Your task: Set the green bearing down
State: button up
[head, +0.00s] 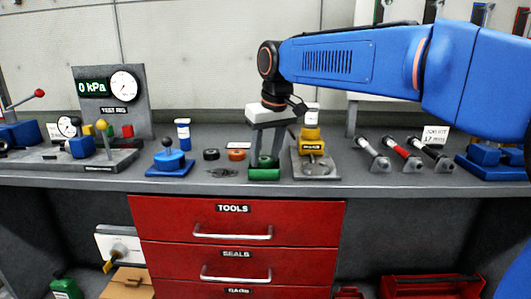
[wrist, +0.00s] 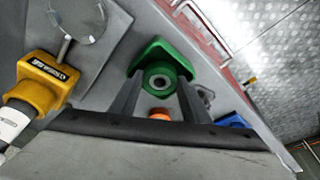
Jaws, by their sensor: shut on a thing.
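The green bearing (head: 264,174) is at the front edge of the grey workbench, a green block with a round metal bore. In the wrist view the green bearing (wrist: 160,62) sits between the two finger ends. My gripper (head: 265,160) points down and is shut on it. In the wrist view my gripper (wrist: 155,90) has one finger on each side of the bearing. I cannot tell whether the bearing's underside touches the bench top.
A yellow-topped device (head: 312,140) on a grey plate stands close on the right. An orange ring (head: 236,155), a black ring (head: 211,155) and a blue device (head: 169,162) lie to the left. Metal cylinders (head: 410,155) lie farther right. Red drawers (head: 235,220) are below the bench edge.

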jog(key=shift+f, duration=0.25)
jog(key=o, duration=1.2)
jog(key=shift+r, duration=0.25)
jog(key=v, duration=1.2)
jog(key=shift+r, duration=0.4)
jog(key=s+d+f+m+t+h, duration=0.1)
jog(key=s+d+f+m, duration=0.1)
jog(key=s+d+f, duration=0.9)
jog(key=s+d+f+m, duration=0.3)
jog(key=s+d+f, duration=0.5)
jog(key=d, duration=0.4)
jog(key=shift+m+t+h, duration=0.3)
jog(key=shift+m+t, duration=0.2)
jog(key=shift+m, duration=0.2)
jog(key=s+d+f, duration=0.1)
jog(key=s+f, duration=0.1)
jog(key=f, duration=0.2)
jog(key=s+d+f, duration=0.2)
jog(key=s+f, duration=0.1)
jog(key=f, duration=0.2)
jog(key=s+d+f, duration=0.1)
jog(key=s+f, duration=0.2)
jog(key=f, duration=0.1)
jog(key=shift+d+f, duration=0.35)
jog(key=shift+d, duration=0.05)
